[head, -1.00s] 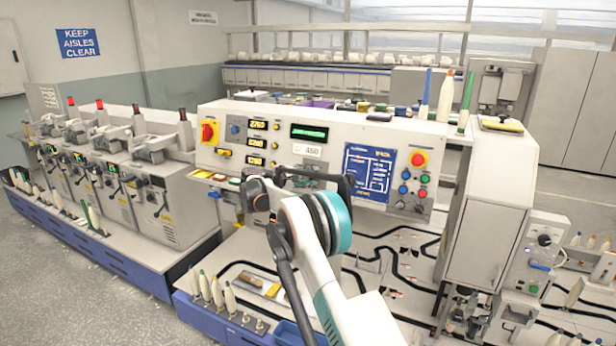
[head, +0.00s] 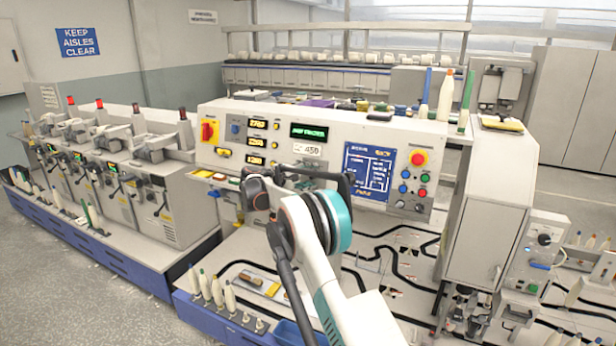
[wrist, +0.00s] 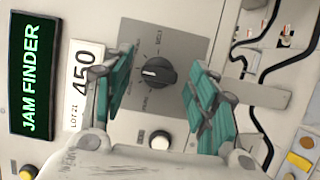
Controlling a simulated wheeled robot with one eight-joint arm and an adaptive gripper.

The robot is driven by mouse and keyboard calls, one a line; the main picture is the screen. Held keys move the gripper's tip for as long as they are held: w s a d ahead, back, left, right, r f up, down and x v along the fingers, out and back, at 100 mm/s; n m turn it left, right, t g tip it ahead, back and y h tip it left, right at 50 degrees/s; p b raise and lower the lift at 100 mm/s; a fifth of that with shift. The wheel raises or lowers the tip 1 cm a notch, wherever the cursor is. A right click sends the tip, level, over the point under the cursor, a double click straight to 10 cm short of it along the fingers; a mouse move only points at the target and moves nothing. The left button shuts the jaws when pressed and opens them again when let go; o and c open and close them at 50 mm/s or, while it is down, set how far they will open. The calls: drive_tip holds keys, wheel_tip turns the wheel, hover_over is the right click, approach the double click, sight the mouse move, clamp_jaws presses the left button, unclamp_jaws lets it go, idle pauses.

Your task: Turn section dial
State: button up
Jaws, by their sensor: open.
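The section dial (wrist: 155,72) is a black knob with a pale pointer line on a dark grey square plate in the wrist view. The pointer lies roughly level, toward the left of the picture. Small lettering around it is too blurred to read fully. My gripper (wrist: 161,84) is open, with one teal finger pad on either side of the dial. Both pads look apart from the knob; the depth between them is hard to tell. In the head view my gripper (head: 300,180) is at the front of the control panel (head: 215,170) and hides the dial.
A green display (wrist: 36,75) reading "JAM FINDER" and a "450" label (wrist: 82,82) lie left of the dial. A white button (wrist: 160,140) sits below it. A blue diagram board (head: 367,172) and a red emergency button (head: 418,158) are right of my gripper.

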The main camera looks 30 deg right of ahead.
drive_tip(key=v, duration=1.1)
drive_tip(key=shift+a, duration=0.4)
drive_tip(key=shift+s, duration=0.15)
drive_tip(key=shift+r, duration=0.1)
drive_tip(key=s+a+r+m+t+y+b, duration=0.15)
drive_tip(key=s+r+y, duration=0.25)
drive_tip(key=s, duration=0.9)
drive_tip(key=s+a+r+g+y+b, duration=0.1)
drive_tip(key=s+a+r+y+b, duration=0.2)
drive_tip(key=s, duration=1)
drive_tip(key=s+a+f+m+y, duration=0.1)
drive_tip(key=s+a+f+y, duration=0.1)
drive_tip(key=s, duration=0.7)
drive_tip(key=s+a+f+t+y+b, duration=0.1)
drive_tip(key=s+a+f+y, duration=0.2)
drive_tip(key=s, duration=0.6)
drive_tip(key=s+a+f+m+t+y, duration=0.1)
drive_tip(key=s+a+f+y, duration=0.1)
drive_tip(key=s+a+f, duration=0.4)
drive_tip(key=s+f, duration=0.2)
drive_tip(key=s, duration=0.2)
drive_tip(key=shift+m+y, duration=0.35)
drive_tip(key=shift+y, duration=0.05)
